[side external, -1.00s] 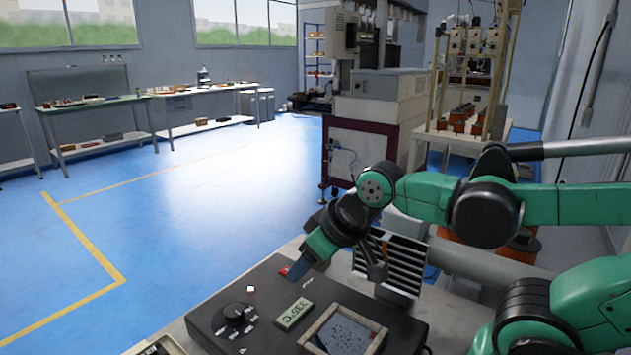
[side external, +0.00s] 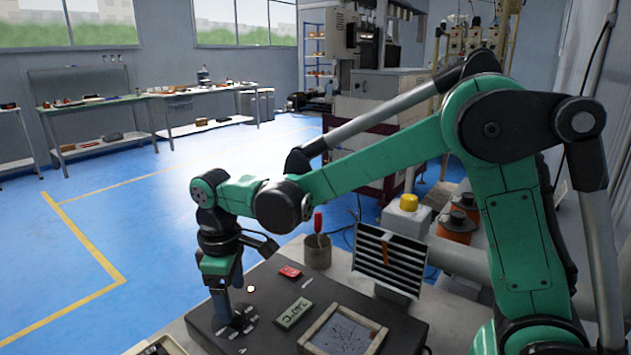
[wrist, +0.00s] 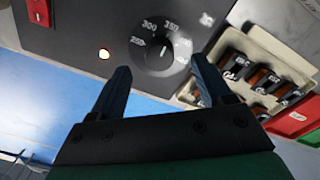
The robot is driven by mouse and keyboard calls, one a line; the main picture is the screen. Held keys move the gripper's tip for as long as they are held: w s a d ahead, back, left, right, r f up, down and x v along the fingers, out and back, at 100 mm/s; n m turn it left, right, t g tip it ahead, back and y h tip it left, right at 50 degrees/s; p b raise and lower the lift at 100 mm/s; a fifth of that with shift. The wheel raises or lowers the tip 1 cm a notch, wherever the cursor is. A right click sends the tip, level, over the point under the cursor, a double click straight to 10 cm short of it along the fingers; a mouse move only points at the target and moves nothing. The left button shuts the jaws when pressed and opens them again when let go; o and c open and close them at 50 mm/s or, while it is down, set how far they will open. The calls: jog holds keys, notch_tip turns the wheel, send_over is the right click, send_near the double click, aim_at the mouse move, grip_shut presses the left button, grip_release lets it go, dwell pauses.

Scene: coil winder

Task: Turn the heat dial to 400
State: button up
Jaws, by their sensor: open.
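The heat dial is a black round knob on a dark control box (side external: 265,290). In the wrist view the dial (wrist: 158,52) shows a white pointer mark and pale figures on its scale, with 250, 300 and 350 legible. The pointer faces up toward the 300 to 350 stretch; its exact setting is unclear. My gripper (side external: 224,308) points down over the dial and hides much of it in the side view. In the wrist view my gripper (wrist: 163,76) is open, its two blue fingers apart on either side of the dial, with nothing between them.
A green display (side external: 292,313) reads about 247°C. A red switch (side external: 290,272), a lit lamp (side external: 251,289) and a framed pot (side external: 342,332) sit on the box. A parts tray (wrist: 243,43) lies beside it. A cup with a red-handled tool (side external: 318,252) stands behind.

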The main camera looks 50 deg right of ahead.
aim_at(234, 310)
jog(key=shift+d+f, duration=0.1)
jog(key=shift+f, duration=1.55)
grip_shut()
jog(key=m, duration=0.4)
jog(key=shift+m, duration=0.3)
jog(key=shift+m+g, duration=0.3)
jog(key=shift+m, duration=1.7)
jog(key=shift+w, duration=0.1)
grip_release()
